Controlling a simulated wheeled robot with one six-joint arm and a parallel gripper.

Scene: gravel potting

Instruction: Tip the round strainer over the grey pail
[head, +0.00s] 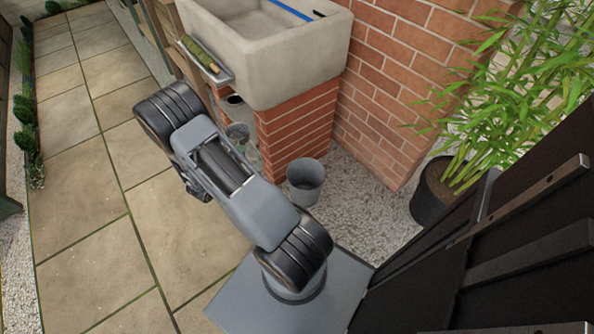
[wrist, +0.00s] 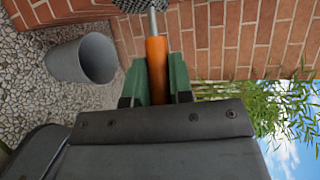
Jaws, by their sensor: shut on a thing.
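My gripper (wrist: 157,85) is shut on the orange handle of the round strainer (wrist: 156,60) in the wrist view. A metal shank leads from the handle to the dark mesh bowl, which is cut off at the top edge, so its contents and tilt cannot be told. The grey pail (head: 305,182) stands upright on the gravel by the brick pillar in the head view. It also shows in the wrist view (wrist: 82,60), to the left of the strainer and apart from it. In the head view my arm hides the gripper.
A stone sink (head: 270,55) rests on a brick pillar (head: 297,125) behind the pail. A small tray (head: 207,60) juts from the sink's left side. A potted bamboo (head: 435,195) stands to the right. Paving (head: 80,215) lies open to the left.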

